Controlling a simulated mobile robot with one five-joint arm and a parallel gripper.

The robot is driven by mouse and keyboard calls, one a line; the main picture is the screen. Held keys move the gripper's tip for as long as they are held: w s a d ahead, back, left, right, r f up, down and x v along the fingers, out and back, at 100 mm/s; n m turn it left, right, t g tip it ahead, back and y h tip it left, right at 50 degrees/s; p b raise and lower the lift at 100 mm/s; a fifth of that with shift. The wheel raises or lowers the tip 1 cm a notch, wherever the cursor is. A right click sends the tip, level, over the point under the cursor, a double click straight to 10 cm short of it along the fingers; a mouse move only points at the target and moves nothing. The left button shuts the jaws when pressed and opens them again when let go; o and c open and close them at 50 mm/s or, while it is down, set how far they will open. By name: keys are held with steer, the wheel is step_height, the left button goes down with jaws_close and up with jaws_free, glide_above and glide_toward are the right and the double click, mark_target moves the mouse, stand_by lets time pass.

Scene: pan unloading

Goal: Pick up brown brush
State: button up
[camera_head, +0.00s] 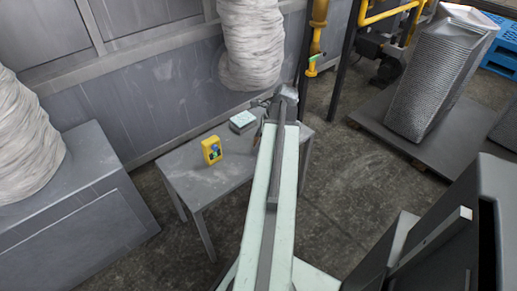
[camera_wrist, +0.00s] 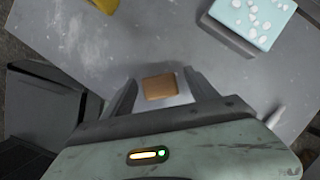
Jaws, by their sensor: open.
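The brown brush (camera_wrist: 160,86) shows in the wrist view as a small, flat, brown block with rounded corners. It lies over the grey table (camera_wrist: 75,40), with a paler patch just below it in the picture. My gripper (camera_wrist: 159,78) is open, with one finger on each side of the brush and a gap on both sides. I cannot tell how far the fingers are above the table. In the head view my arm reaches to the table's right end, and I cannot make out the brush there.
A pale blue-green box (camera_head: 242,121) with white spots stands near the table's back edge. A yellow container (camera_head: 211,150) stands left of it. A wrapped white column (camera_head: 251,45) rises behind the table. Stacked metal pans (camera_head: 437,75) stand at the right.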

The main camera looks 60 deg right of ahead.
jaws_close()
steer(key=shift+r, duration=0.2)
steer(key=shift+r+p, duration=0.25)
steer(key=shift+p, duration=0.15)
step_height(320, 180, up, 3)
steer(key=p, duration=0.3)
steer(key=s+d+r+p, duration=0.1)
steer(key=s+d, duration=0.2)
steer(key=s, duration=0.5)
steer(key=s+d, duration=0.2)
steer(key=s, duration=0.5)
step_height(320, 180, up, 31)
steer(key=p, duration=3)
steer(key=shift+s+p, duration=0.15)
steer(key=shift+p, duration=0.25)
steer(key=shift+f, duration=0.1)
